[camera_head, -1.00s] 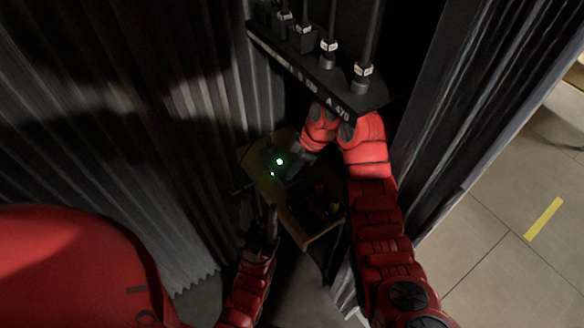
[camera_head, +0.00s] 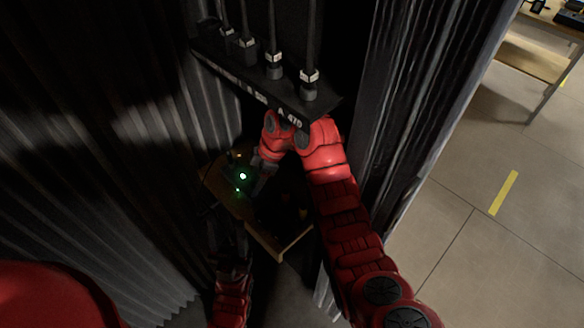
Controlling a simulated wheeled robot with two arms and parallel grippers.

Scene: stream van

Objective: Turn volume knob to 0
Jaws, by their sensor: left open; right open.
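A small dark device with a bright green light (camera_head: 242,176) and a smaller green light sits on a wooden surface (camera_head: 264,240) in the head view. The volume knob cannot be made out in the dark around it. My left gripper (camera_head: 212,222) is open, below and left of the lights, at the left edge of the wooden surface. Its fingers are dim.
A black rack bar (camera_head: 262,97) with several upright rods hangs just above my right wrist. Dark curtains (camera_head: 75,180) close in on the left, and another curtain (camera_head: 415,100) hangs on the right. Beyond it lies open tiled floor (camera_head: 490,250) with a yellow strip (camera_head: 503,193).

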